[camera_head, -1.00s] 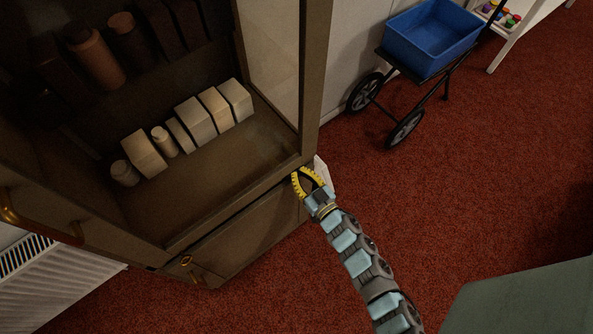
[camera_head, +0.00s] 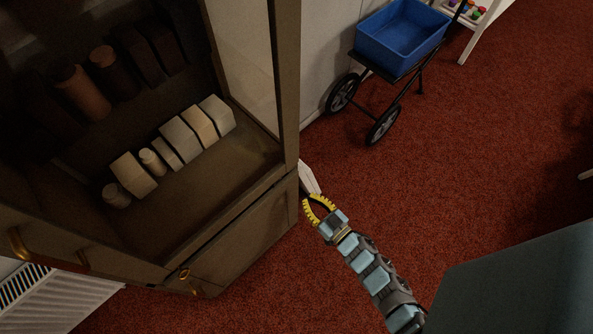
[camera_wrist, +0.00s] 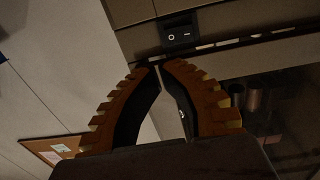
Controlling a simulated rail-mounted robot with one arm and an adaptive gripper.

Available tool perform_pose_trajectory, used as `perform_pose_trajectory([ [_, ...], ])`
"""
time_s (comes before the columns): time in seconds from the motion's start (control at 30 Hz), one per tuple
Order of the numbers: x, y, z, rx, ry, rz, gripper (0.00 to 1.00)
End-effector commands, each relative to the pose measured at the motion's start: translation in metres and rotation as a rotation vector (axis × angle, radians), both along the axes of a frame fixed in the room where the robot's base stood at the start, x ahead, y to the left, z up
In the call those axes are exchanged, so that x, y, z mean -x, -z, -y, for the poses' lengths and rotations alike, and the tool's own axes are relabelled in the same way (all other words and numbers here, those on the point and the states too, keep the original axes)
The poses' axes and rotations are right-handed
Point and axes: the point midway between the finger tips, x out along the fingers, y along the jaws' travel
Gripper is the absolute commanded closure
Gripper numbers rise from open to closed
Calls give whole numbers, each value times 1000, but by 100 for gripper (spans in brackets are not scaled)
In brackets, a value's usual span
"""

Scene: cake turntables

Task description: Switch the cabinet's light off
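The brown cabinet (camera_head: 235,240) stands at the left with its upper compartment open to view. A black rocker switch (camera_wrist: 179,35) with O and I marks shows on a brown cabinet surface at the top of the wrist view. My gripper (camera_head: 306,200) is beside the cabinet's right front corner, with its yellow fingers curving together at the tips. In the wrist view the gripper (camera_wrist: 159,67) is shut and empty, its tips just below the switch in the picture. I cannot tell whether they touch it. No lamp is visible; the compartment is dim.
Pale boxes and jars (camera_head: 180,138) stand on the cabinet's shelf. A wheeled cart with a blue bin (camera_head: 400,40) stands beyond the cabinet. A white radiator (camera_head: 60,298) is at lower left. The red carpet (camera_head: 480,140) to the right is largely clear.

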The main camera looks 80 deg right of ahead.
Motion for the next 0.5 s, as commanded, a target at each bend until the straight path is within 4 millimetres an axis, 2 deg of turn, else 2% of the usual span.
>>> perform_pose_trajectory([
  [0.03, 9, -1, -5, -3, 1, -2, 100],
  [0.2, 28, 0, -13, -2, 2, -2, 100],
  [0.5, 37, -1, -18, 3, 0, 2, 100],
])
